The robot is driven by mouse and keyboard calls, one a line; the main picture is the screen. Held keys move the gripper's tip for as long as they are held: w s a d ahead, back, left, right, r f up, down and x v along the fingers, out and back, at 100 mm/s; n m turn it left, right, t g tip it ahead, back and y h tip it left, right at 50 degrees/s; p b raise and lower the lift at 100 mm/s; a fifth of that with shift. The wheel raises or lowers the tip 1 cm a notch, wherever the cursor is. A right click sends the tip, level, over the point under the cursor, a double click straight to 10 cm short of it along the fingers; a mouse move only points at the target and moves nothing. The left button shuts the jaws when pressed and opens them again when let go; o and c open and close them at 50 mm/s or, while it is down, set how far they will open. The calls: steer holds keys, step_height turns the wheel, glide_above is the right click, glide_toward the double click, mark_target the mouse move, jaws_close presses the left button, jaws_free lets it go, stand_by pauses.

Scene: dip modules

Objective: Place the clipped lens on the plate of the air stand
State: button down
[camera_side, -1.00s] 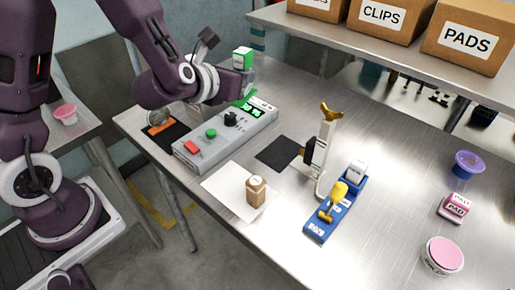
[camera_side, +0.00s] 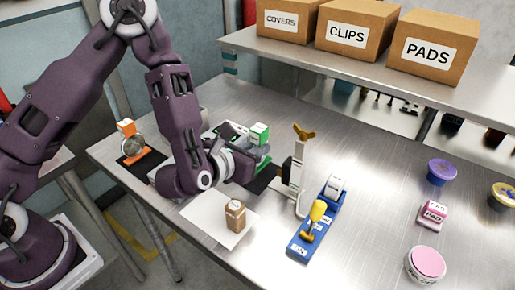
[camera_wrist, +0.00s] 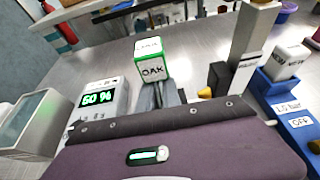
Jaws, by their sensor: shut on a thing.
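My gripper (camera_side: 260,152) is shut on a clip topped by a green and white cube (camera_side: 260,133). In the wrist view the cube (camera_wrist: 152,62) reads OAK, above dark grey fingers (camera_wrist: 160,97). The lens in this clip cannot be made out. A tall pale post (camera_side: 297,170) with a gold wing knob, likely the air stand, is just right of my gripper. It also shows in the wrist view (camera_wrist: 252,38). A dark plate (camera_side: 262,181) lies left of the post, partly hidden by my gripper. The held clip is above table level, apart from the post.
A control box (camera_wrist: 101,98) shows 60 %. A second, orange clip (camera_side: 133,158) holds a round lens (camera_side: 134,146) at left.

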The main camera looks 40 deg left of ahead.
steer(key=shift+f, duration=0.25)
steer(key=shift+f, duration=0.35)
steer(key=c, duration=1.5)
jaws_free()
steer(key=shift+c, duration=0.2)
